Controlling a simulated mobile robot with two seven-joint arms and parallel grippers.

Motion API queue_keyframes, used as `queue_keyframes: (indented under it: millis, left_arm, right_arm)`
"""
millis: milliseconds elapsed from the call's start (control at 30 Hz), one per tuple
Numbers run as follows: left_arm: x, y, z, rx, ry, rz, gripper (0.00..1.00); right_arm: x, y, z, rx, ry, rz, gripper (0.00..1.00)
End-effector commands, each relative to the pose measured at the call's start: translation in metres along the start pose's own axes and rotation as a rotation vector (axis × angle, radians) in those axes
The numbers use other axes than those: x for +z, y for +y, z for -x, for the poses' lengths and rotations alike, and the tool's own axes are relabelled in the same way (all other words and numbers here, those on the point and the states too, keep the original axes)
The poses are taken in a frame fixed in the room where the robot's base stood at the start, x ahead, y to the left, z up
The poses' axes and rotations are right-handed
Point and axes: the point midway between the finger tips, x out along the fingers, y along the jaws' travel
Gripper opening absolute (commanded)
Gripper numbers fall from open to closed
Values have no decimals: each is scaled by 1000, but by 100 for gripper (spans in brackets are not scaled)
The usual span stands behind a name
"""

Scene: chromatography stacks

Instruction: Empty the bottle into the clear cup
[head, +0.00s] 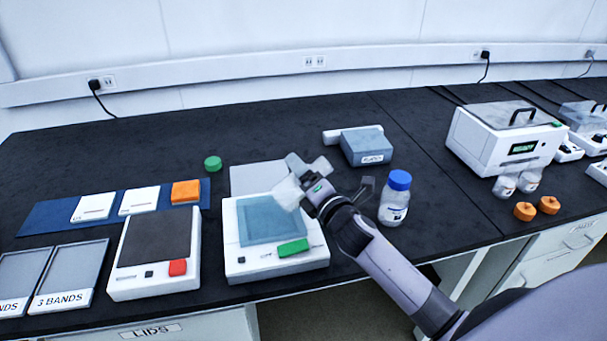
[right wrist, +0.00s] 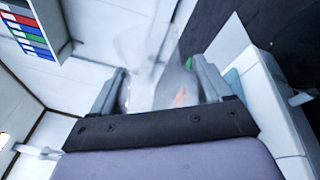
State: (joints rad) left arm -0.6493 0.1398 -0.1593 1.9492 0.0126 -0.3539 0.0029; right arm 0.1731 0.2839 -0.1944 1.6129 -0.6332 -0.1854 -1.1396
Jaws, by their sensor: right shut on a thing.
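My right gripper (head: 306,182) is shut on a pale, see-through bottle (head: 310,166), held tilted above the white device with the blue-grey plate. In the right wrist view the bottle (right wrist: 150,75) shows blurred between the two fingers, with a small orange-red mark near one finger. A whitish clear shape (head: 286,194) sits just below and left of the gripper, over the plate; I cannot tell whether it is the clear cup or part of the bottle. The bottle's mouth and any liquid are not clear. My left gripper is not in view.
The white device (head: 235,262) has a green button. Left of it is a device with a dark plate (head: 155,240). A loose green cap (head: 213,163) lies behind. A blue-capped bottle (head: 396,197) stands right of my gripper, near a grey-blue box (head: 368,147). Free bench lies at the back left.

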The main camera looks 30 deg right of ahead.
Motion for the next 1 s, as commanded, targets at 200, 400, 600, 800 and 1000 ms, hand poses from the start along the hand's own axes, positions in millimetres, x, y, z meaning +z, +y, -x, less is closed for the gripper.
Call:
queue_keyframes:
  millis: [200, 400, 600, 800, 1000]
  left_arm:
    - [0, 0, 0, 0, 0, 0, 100]
    - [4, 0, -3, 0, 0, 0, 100]
    - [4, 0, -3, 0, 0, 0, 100]
    - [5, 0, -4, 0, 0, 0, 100]
    - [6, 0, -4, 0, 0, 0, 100]
  right_arm:
    - [0, 1, 0, 2, -1, -7, 38]
    - [-3, -4, 0, 3, -5, -96, 38]
    - [-2, -3, 0, 3, -5, -100, 38]
    - [-2, -6, 0, 2, -8, -134, 38]
    - [-2, -8, 0, 2, -11, -202, 38]
